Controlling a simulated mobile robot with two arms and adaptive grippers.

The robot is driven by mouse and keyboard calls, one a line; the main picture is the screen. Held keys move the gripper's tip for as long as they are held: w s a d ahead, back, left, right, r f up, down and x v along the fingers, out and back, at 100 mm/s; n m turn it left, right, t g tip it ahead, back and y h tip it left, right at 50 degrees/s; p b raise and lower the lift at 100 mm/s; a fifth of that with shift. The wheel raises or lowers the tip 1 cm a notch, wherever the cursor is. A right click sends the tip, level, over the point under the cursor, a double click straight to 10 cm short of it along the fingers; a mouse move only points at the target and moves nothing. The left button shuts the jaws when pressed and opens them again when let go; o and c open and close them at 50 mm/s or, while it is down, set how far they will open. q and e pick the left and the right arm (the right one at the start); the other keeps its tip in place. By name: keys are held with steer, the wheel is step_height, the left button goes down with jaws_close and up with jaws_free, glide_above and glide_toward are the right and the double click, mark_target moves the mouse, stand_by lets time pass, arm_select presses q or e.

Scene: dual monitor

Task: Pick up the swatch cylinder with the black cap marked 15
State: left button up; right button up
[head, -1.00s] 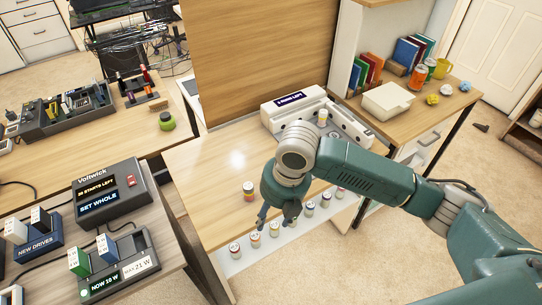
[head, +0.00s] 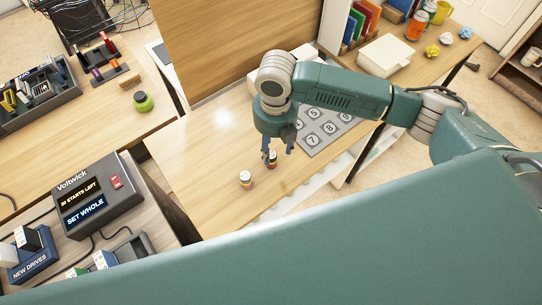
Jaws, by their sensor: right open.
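Two small swatch cylinders stand upright on the wooden table (head: 205,165). The marks on the caps are too small to read, so I cannot tell which is 15. My right gripper points down and is open. I cannot tell whether it touches the cylinder. My left gripper is not in view.
A grey numbered mat (head: 331,127) lies right of the gripper. A wooden panel (head: 235,40) stands behind the table. The Voltwick box (head: 95,195) is on the left desk. My green arm link covers the lower picture. The table left of the cylinders is clear.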

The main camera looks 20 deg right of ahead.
mark_target(271, 154)
steer(key=shift+w+f, duration=0.3)
steer(key=shift+f, duration=0.45)
steer(key=f, duration=0.1)
steer(key=f+p, duration=0.1)
steer(key=f, duration=0.1)
steer(key=shift+a+f, duration=0.25)
steer(key=shift+a, duration=0.1)
steer(key=shift+w+f, duration=0.15)
steer(key=shift+f, duration=0.4)
steer(key=c, duration=1.2)
